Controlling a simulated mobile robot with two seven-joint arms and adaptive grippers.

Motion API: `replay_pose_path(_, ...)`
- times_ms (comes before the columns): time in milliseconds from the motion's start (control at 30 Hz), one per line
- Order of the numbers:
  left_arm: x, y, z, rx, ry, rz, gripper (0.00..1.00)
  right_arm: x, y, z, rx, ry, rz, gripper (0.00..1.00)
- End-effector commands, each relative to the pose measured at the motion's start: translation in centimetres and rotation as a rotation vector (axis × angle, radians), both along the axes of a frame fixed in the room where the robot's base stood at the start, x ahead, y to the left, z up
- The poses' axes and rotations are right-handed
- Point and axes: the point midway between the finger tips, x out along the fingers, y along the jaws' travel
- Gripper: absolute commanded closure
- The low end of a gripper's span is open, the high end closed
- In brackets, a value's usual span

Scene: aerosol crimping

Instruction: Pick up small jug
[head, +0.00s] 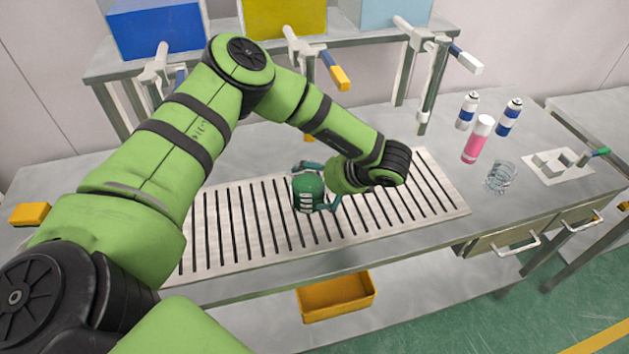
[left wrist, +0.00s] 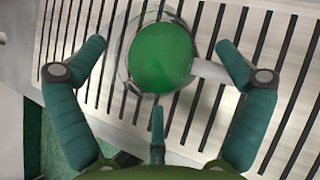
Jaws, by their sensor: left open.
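The small jug (head: 308,190) stands on the slotted plate of the bench, dark green with white marks on its side in the head view. In the left wrist view the jug (left wrist: 161,57) shows from above as a round green surface inside a clear rim, with a pale handle pointing right. My left gripper (head: 318,186) is at the jug, its teal fingers spread around it. In the left wrist view the open gripper (left wrist: 160,68) has a finger on each side and one below; contact cannot be told. My right gripper is not in view.
A pink bottle (head: 476,142), two blue-and-white cans (head: 509,117) and a clear glass vessel (head: 499,178) stand to the right. A white plate with blocks (head: 575,173) lies farther right. Clamp stands (head: 422,90) and a shelf with bins are behind. A yellow bin (head: 336,297) sits below.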

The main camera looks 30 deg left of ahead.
Motion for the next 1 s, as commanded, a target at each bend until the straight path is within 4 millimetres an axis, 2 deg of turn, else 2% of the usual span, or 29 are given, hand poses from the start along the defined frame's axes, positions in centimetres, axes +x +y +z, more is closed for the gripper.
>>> replay_pose_path(133,0.1,1.0,-0.9,0.000,0.001,0.001,0.00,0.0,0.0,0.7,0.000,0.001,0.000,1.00)
replay_pose_path(367,0.1,1.0,-1.1,-0.001,0.000,0.000,0.00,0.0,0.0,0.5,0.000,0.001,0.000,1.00)
replay_pose_path(467,0.1,1.0,-1.1,-0.002,0.000,0.000,0.36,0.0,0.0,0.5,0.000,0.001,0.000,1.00)
replay_pose_path(500,0.1,1.0,-1.2,-0.002,0.000,0.000,0.52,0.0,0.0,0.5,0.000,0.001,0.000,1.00)
replay_pose_path(567,0.0,1.0,-1.2,-0.002,0.002,0.000,0.76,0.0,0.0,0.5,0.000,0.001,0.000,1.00)
replay_pose_path(600,0.0,1.0,-1.2,-0.002,0.002,0.001,0.92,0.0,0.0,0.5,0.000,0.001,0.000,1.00)
replay_pose_path(633,0.0,1.0,-1.2,-0.002,0.002,0.001,1.00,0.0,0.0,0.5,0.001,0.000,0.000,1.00)
replay_pose_path(1000,0.1,1.0,-1.0,0.000,-0.001,0.000,1.00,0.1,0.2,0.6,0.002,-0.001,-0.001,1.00)
